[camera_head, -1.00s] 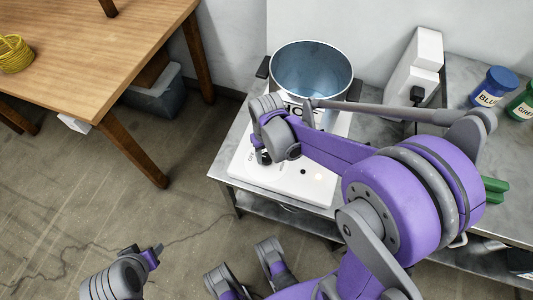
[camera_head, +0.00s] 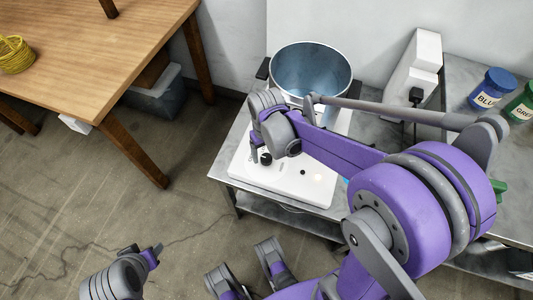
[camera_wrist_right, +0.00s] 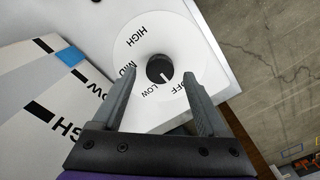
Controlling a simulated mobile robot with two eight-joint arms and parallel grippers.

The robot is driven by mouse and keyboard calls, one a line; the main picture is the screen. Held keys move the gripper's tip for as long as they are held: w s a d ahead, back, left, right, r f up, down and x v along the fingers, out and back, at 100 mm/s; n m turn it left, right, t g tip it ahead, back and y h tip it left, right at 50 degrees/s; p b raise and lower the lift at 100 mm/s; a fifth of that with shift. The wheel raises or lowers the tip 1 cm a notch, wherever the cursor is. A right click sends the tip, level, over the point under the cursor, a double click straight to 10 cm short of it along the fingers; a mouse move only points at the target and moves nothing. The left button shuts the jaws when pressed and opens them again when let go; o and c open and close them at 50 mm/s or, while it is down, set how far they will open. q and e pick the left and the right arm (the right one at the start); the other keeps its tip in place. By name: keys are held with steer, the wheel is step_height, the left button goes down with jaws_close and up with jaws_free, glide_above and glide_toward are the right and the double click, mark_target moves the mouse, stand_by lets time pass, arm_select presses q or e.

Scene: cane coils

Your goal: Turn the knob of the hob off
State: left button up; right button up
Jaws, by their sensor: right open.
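The white hob (camera_head: 290,180) stands on the metal table, with a blue-grey pot (camera_head: 312,75) on it. Its black knob (camera_head: 266,158) is near the front left corner. In the right wrist view the knob (camera_wrist_right: 159,69) sits in a white dial printed OFF, LOW, MID and HIGH. Its white line points between LOW and OFF. My right gripper (camera_head: 258,148) is over that corner; in the wrist view its fingers (camera_wrist_right: 165,85) are apart, either side of the knob, with nothing held. My left gripper (camera_head: 154,254) is low at the left over the floor; its jaw gap is unclear.
A white box (camera_head: 415,65) with a black plug stands right of the pot. Blue (camera_head: 494,87) and green (camera_head: 522,104) jars stand further right. A wooden table (camera_head: 100,45) with a yellow coil (camera_head: 15,54) is at the left. Floor between the tables is clear.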

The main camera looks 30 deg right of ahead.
mark_target(266, 158)
arm_select(q)
step_height(266, 158, up, 2)
steer(key=shift+r+p, duration=0.2)
steer(key=shift+p, duration=0.7)
arm_select(e)
step_height(266, 158, up, 9)
arm_select(q)
step_height(266, 158, up, 12)
steer(key=w+p, duration=0.2)
steer(key=p, duration=0.9)
steer(key=shift+r+t, duration=0.2)
steer(key=shift+t, duration=0.1)
arm_select(e)
steer(key=s+a+r+t, duration=0.3)
steer(key=s+r+t, duration=0.2)
steer(key=s+r, duration=0.5)
steer(key=shift+a+r+n, duration=0.4)
steer(key=shift+r, duration=0.2)
